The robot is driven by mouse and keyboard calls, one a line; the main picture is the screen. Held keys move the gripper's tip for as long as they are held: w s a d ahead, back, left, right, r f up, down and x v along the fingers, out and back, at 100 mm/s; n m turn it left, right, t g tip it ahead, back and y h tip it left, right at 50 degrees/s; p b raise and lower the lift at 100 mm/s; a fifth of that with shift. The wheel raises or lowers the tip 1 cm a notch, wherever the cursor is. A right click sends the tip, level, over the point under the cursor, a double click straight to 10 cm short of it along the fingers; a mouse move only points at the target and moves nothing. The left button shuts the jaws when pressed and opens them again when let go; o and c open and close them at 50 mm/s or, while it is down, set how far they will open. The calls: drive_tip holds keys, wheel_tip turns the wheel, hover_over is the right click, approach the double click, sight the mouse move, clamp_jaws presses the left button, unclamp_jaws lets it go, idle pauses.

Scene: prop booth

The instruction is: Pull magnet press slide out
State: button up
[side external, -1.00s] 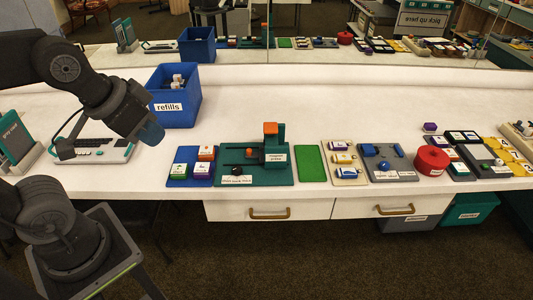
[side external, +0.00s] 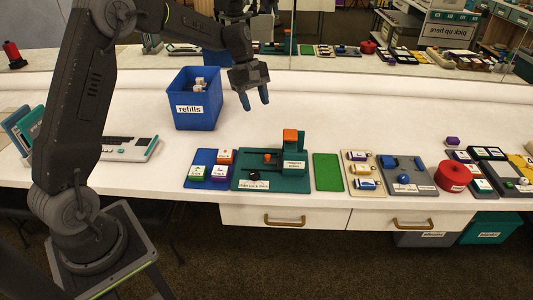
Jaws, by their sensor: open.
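The magnet press (side external: 293,163) is a teal block with an orange top, standing on a teal base board (side external: 225,182) on the white counter. A dark slide with a black round knob (side external: 254,175) lies on the left part of the board, in front of a small orange piece (side external: 267,157). My gripper (side external: 254,99) is open and empty, its blue fingers pointing down. It hangs in the air above and behind the press, to its upper left in the picture, apart from it. The inside of the press is too small to make out.
A blue refills bin (side external: 197,120) stands left of my gripper. A blue mat (side external: 199,181) with small labelled boxes is left of the press, and a green mat (side external: 327,172) is right of it. Further right are several trays and a red roll (side external: 453,177). The counter behind is clear.

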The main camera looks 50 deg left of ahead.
sight(267, 155)
drive_tip(key=w+a+f+n+h, duration=0.1)
drive_tip(key=w+a+f+n, duration=0.25)
drive_tip(key=f, duration=0.35)
drive_tip(key=shift+g, duration=0.3)
drive_tip(key=x, duration=1.4)
drive_tip(key=shift+s+a, duration=0.15)
drive_tip(key=shift+a, duration=0.05)
clamp_jaws()
